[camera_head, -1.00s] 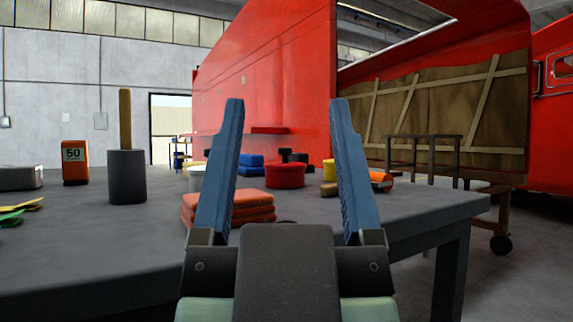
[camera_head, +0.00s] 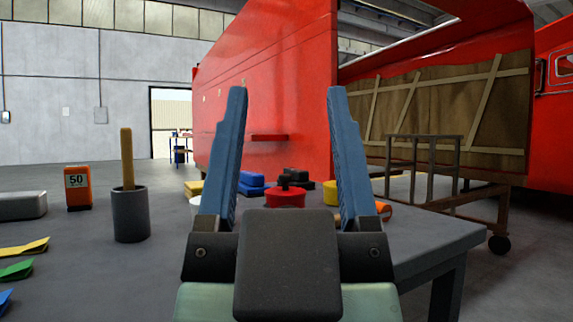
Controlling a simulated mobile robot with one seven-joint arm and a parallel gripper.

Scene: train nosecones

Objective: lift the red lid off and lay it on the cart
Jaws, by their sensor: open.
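A red pot (camera_head: 285,201) stands on the grey table between my fingertips in the picture, farther off than they are. Its red lid (camera_head: 287,190) appears to be on top, with a dark knob-like shape above it; small and hard to separate from the dark things behind. My gripper (camera_head: 288,92) is open and empty, its two blue fingers pointing up and away on either side of the pot. A cart-like metal frame on wheels (camera_head: 430,140) stands beyond the table at the right. I cannot tell whether this is the task's cart.
The grey table (camera_head: 90,275) also holds a grey cup with a wooden stick (camera_head: 130,215), an orange "50" block (camera_head: 78,190), a grey box (camera_head: 22,206) and coloured flat pieces (camera_head: 22,247). Blue, black and yellow items (camera_head: 331,192) crowd around the pot. A red train nosecone (camera_head: 275,80) stands behind.

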